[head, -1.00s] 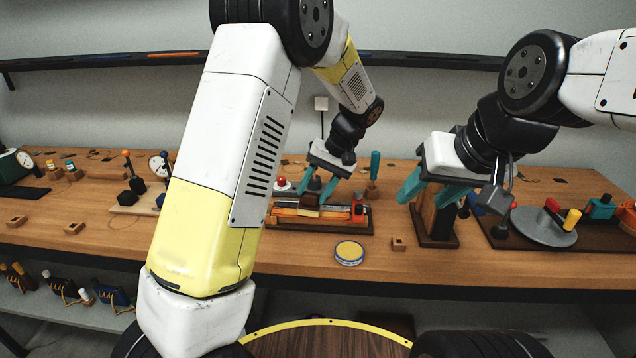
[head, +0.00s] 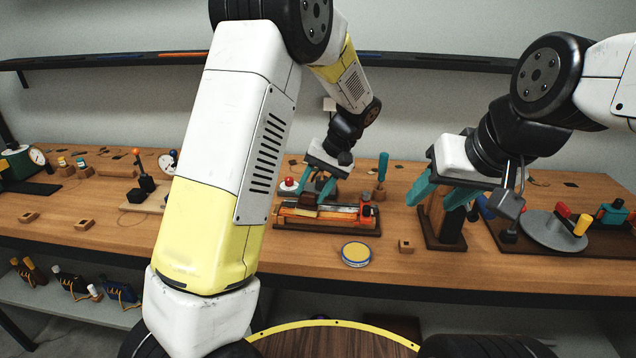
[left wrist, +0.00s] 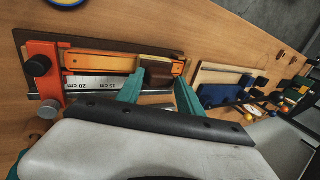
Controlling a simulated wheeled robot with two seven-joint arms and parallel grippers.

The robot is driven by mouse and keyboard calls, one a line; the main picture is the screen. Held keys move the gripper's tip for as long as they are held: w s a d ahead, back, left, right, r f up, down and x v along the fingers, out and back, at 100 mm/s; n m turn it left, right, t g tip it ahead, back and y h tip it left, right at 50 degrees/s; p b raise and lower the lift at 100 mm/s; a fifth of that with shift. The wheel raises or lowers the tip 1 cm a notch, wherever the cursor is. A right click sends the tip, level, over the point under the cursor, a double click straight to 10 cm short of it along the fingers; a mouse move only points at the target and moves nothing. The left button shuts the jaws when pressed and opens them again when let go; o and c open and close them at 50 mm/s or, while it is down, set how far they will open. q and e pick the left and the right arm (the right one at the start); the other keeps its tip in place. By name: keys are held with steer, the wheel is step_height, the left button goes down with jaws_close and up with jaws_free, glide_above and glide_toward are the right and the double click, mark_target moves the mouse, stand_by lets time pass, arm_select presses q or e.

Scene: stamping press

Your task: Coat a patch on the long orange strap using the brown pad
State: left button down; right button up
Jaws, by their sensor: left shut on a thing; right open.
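The long orange strap (head: 294,212) lies in a low fixture on the bench; it also shows in the left wrist view (left wrist: 98,63). My left gripper (head: 316,196) is shut on the brown pad (left wrist: 158,72), with a teal finger on either side. The pad is over the strap, toward the strap's right part in the left wrist view. I cannot tell whether it touches. A steel ruler (left wrist: 98,84) with centimetre marks runs beside the strap. My right gripper (head: 446,192) is open and empty at a wooden post right of the fixture.
A round yellow-topped tin (head: 355,253) stands in front of the fixture, with a small wooden block (head: 405,246) to its right. A grey disc (head: 548,232) with coloured handles is at the right. Bench front left is mostly clear.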

arm_select(q)
steer(key=shift+a, duration=0.1)
steer(key=shift+a, duration=1.25)
steer(key=shift+w+a, duration=0.1)
steer(key=shift+a, duration=1.2)
steer(key=shift+a, duration=0.1)
steer(key=shift+a, duration=1.15)
step_height(320, 180, up, 6)
steer(key=shift+r, duration=0.15)
